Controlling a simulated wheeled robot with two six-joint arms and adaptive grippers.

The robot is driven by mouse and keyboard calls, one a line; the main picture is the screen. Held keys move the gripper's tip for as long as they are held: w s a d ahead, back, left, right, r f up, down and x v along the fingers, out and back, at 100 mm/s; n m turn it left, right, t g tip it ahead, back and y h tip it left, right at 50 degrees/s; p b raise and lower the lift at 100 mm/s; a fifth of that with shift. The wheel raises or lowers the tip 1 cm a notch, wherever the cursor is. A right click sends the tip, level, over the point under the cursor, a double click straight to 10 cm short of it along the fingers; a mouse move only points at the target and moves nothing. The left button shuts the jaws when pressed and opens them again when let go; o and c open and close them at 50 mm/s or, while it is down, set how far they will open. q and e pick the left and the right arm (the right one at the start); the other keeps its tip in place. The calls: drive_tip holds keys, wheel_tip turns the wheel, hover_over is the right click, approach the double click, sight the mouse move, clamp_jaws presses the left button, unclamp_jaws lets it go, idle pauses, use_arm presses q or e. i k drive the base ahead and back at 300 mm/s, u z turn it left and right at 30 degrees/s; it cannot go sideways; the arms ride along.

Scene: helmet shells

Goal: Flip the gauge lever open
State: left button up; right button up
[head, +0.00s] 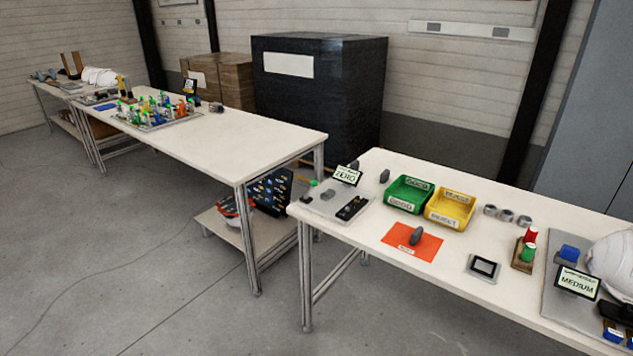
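A light grey plate (318,208), which looks like the gauge station, lies at the left end of the near right table. A small sign reading ZERO (346,175) stands at its back edge. Small black parts (351,208) sit on its right side. A small piece with a green tip (313,184) is at its back left; it is too small to tell whether this is the gauge lever or how it is set. Neither of my grippers is in view.
The near table (372,218) also holds a green bin (392,202), a yellow bin (436,219), an orange mat (397,247) with a dark grey part, and a white helmet (612,262). Another table (265,147) stands left; grey floor (130,260) is clear in front.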

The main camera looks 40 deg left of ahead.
sight(314, 183)
drive_tip(key=k, duration=0.6)
drive_tip(key=u, duration=0.75)
drive_tip(key=i, duration=1.55)
drive_tip(key=z, duration=0.8)
